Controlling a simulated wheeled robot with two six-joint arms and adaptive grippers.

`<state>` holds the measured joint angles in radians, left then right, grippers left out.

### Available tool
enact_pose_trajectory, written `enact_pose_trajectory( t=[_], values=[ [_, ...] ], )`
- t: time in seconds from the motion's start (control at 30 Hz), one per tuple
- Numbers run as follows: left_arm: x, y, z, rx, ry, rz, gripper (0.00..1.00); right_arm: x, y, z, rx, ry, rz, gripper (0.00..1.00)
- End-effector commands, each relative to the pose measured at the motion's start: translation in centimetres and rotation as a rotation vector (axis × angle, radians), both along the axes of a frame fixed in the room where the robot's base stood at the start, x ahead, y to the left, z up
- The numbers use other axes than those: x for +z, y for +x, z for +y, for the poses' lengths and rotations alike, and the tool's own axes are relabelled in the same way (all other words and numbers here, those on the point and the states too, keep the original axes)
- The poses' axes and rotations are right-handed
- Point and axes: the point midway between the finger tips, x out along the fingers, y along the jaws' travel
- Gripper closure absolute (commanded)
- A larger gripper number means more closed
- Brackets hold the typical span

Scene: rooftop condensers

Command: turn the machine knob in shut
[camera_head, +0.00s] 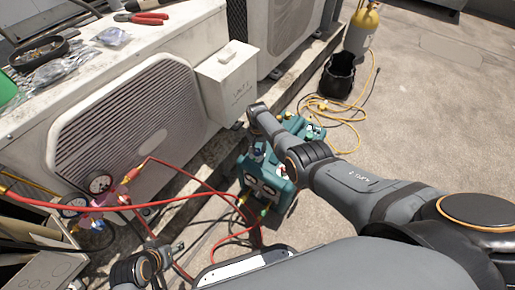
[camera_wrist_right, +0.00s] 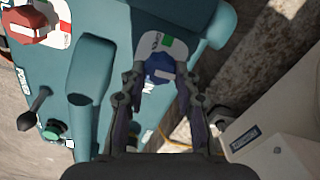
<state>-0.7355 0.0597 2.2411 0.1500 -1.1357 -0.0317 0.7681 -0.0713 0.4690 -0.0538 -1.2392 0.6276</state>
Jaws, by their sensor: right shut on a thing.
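The teal machine (camera_head: 265,180) stands on the rooftop floor in the head view, partly covered by my right arm. In the right wrist view its teal body (camera_wrist_right: 95,60) fills the upper left. A blue knob (camera_wrist_right: 158,68) sits on a white plate with green and dark markings. My right gripper (camera_wrist_right: 161,80) has its fingers on both sides of this knob and is shut on it. A red knob (camera_wrist_right: 38,22) sits on another white plate at the upper left. My left gripper (camera_head: 166,257) is low in the head view, away from the machine; its finger opening is unclear.
Red hoses (camera_head: 160,203) run from the gauges (camera_head: 100,184) to the machine. A white condenser (camera_head: 130,110) stands behind. A black bucket (camera_head: 338,78), a yellow cylinder (camera_head: 362,30) and a coiled yellow hose (camera_head: 322,106) are at the back right. Floor at right is clear.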

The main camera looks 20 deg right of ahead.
Motion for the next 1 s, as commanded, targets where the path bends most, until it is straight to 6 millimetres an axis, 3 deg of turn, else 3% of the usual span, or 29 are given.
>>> enact_pose_trajectory(
  t=[0.73,0.77,0.9,1.0],
  values=[
    [0.29,0.30,0.11,-0.002,0.004,-0.003,0.60,0.04,0.06,-0.05,-0.080,0.000,-0.002,1.00],
    [0.29,0.30,0.11,-0.002,0.004,-0.003,0.60,0.04,0.06,-0.05,-0.079,0.000,-0.002,0.65],
    [0.29,0.31,0.10,-0.002,0.004,-0.003,0.60,0.04,0.05,-0.05,-0.079,0.000,-0.002,0.46],
    [0.30,0.30,0.10,-0.002,0.004,-0.004,0.60,0.03,0.03,-0.05,-0.079,-0.001,-0.001,0.46]
  ],
)
